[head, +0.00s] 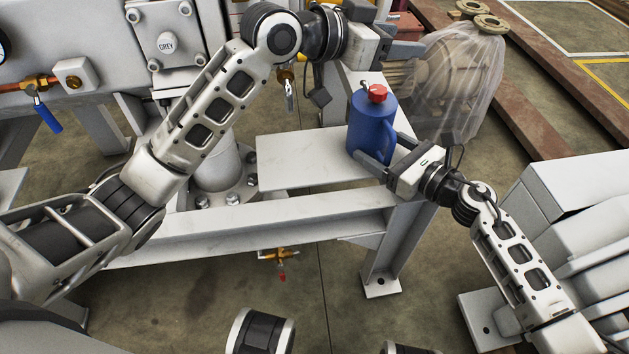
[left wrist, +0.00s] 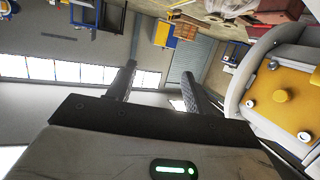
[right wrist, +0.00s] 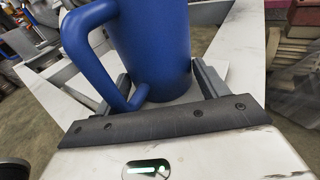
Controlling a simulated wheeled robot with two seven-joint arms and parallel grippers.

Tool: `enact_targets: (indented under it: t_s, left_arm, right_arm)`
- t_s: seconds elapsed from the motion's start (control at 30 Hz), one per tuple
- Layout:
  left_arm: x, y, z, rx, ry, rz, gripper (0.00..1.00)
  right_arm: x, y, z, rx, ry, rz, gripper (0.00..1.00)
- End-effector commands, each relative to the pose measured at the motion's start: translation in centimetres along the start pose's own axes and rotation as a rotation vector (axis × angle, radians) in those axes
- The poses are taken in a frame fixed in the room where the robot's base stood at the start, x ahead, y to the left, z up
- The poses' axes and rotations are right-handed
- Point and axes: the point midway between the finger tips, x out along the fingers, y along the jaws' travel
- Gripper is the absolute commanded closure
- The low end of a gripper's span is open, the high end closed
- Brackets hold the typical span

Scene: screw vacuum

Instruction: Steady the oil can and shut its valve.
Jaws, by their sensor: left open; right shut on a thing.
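The blue oil can (head: 368,128) stands upright on the pale steel frame's top plate (head: 300,160) in the head view. A red knob (head: 377,93) sits on top, with a small metal piece beside it; I cannot tell whether the valve is open. My right gripper (head: 384,156) is shut around the can's lower body. In the right wrist view, the can (right wrist: 155,40) and its looped handle (right wrist: 88,55) show between the fingers. My left gripper (head: 408,42) is open, above and behind the can, apart from it. Its fingers (left wrist: 157,88) hold nothing; the can is outside the left wrist view.
A plastic-wrapped machine (head: 455,80) stands right of the can. A grey housing (head: 165,45) and a blue-handled valve (head: 46,115) are at left. A brass fitting with a red tip (head: 278,258) hangs below the frame. White steel blocks (head: 570,220) lie at right.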

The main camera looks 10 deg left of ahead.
Motion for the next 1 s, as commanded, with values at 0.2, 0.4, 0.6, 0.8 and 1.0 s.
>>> enact_targets:
  t_s: [0.2,0.4,0.6,0.8,1.0]
  left_arm:
    - [-1.4,-0.4,0.1,0.008,0.227,-0.059,0.48]
    - [-0.7,-0.5,3.5,0.008,0.252,-0.066,0.48]
    - [0.2,-0.6,6.7,0.01,0.252,-0.065,0.48]
    - [0.9,-0.6,9.4,0.011,0.252,-0.066,0.48]
    - [1.3,0.2,9.0,0.009,0.273,-0.101,0.48]
  right_arm:
    - [0.0,0.0,0.0,0.0,-0.001,0.0,0.4]
    - [0.0,0.0,0.1,0.0,-0.001,0.0,0.4]
    - [0.0,0.0,0.1,0.0,-0.001,0.0,0.4]
    - [0.0,0.0,0.1,0.0,-0.001,0.0,0.4]
    - [0.0,0.0,0.1,0.0,-0.001,0.0,0.4]
